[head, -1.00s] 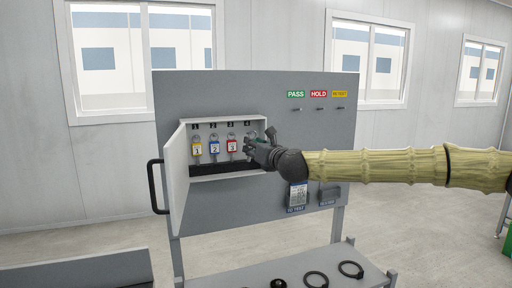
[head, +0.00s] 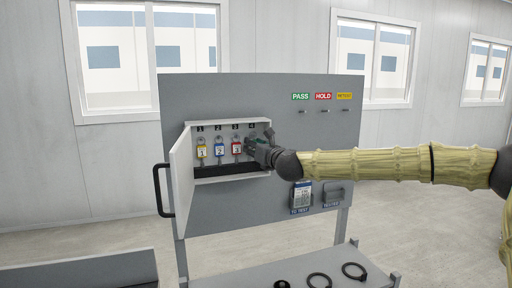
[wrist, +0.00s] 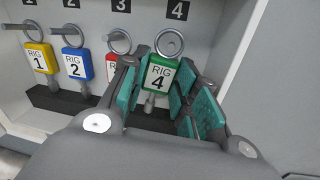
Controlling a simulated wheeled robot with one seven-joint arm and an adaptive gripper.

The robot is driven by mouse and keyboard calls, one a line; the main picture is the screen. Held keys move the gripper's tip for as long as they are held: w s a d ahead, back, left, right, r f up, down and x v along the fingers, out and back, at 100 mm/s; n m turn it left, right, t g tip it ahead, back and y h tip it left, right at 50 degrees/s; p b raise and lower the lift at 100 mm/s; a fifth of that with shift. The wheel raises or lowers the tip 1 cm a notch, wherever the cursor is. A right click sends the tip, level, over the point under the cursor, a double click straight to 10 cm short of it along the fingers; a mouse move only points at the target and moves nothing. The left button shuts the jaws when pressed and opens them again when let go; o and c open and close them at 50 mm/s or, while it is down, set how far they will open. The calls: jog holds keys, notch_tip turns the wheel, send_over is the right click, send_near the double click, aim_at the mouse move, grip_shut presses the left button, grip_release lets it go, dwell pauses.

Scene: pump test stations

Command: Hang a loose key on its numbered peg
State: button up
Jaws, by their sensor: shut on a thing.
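The green RIG 4 key tag (wrist: 158,77) is between the teal-padded fingers of my gripper (wrist: 165,88), which is shut on it. Its metal ring (wrist: 169,42) stands above the tag, just below the number 4 label (wrist: 178,10) in the wrist view. I cannot tell whether the ring is around the peg. In the head view my gripper (head: 262,150) is at the right end of the open key cabinet (head: 232,179) and hides the green key.
Yellow key 1 (wrist: 41,60), blue key 2 (wrist: 76,64) and red key 3 (head: 236,147) hang in a row to the left. The cabinet door (head: 182,180) stands open at left. Black rings (head: 319,281) lie on the shelf below.

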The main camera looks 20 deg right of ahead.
jog(key=shift+w+f+b, duration=0.45)
jog(key=shift+w+b, duration=0.05)
jog(key=shift+b, duration=0.4)
jog(key=shift+r, duration=0.1)
jog(key=o, duration=0.9)
jog(key=shift+w, duration=0.1)
jog(key=shift+o, duration=0.6)
jog(key=shift+a, duration=0.15)
jog(key=shift+d, duration=0.2)
